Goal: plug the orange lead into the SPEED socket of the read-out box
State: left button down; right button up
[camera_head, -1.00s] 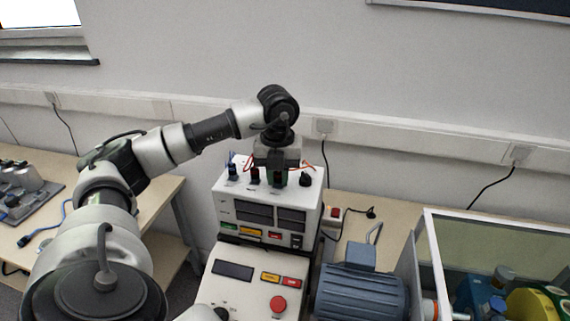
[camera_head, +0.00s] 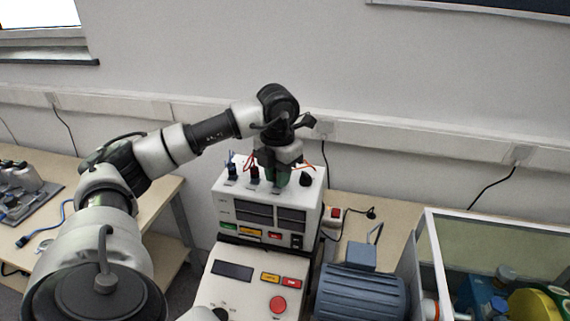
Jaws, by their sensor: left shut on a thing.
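The read-out box (camera_head: 228,208) is white, with two dark displays on its front and a row of sockets along its top. My left gripper (camera_head: 278,177) points down over the box top, right of these plugs. It is shut on what seems to be the orange lead (camera_head: 305,164), whose orange-red wire shows beside the fingers. The fingers hide the plug and the socket below, so I cannot tell whether it is seated. The socket labels are too small to read.
A black knob (camera_head: 306,180) is on the box top, right of the gripper. A control panel with a red button (camera_head: 278,304) is in front. A blue motor (camera_head: 360,292) and a clear-sided enclosure (camera_head: 432,250) stand to the right. The wall is behind.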

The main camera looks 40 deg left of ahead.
pick_arm(q)
jog(key=shift+m, duration=0.5)
jog(key=c, duration=0.9)
grip_release()
jog(key=shift+c, duration=0.2)
jog(key=shift+r, duration=0.15)
jog(key=shift+r+p, duration=1.95)
jog(key=shift+r, duration=0.45)
